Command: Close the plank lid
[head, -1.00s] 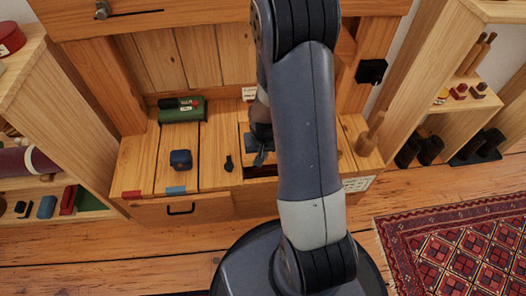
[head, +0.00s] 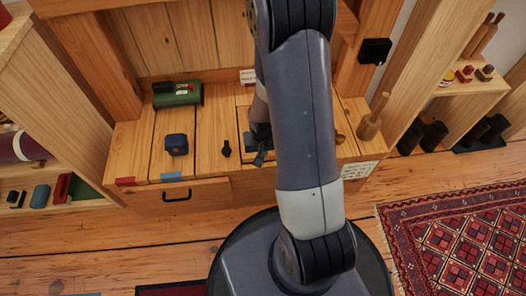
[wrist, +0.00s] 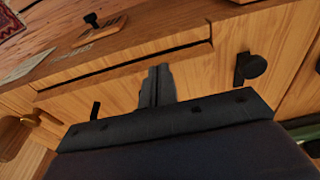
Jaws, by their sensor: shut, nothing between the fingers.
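The plank lid (wrist: 135,50) is set in the wooden bench top. In the wrist view its near edge has a dark line along it, and I cannot tell how far it stands open. In the head view most of the lid is hidden behind my arm. My gripper (head: 259,158) is over the front part of the bench, by the lid. In the wrist view my gripper (wrist: 158,72) has its fingers together and empty, with the tips close to the lid's edge; contact cannot be told.
A wooden peg (head: 373,118) stands at the right. A drawer handle (head: 177,194) is on the front. Shelves flank both sides.

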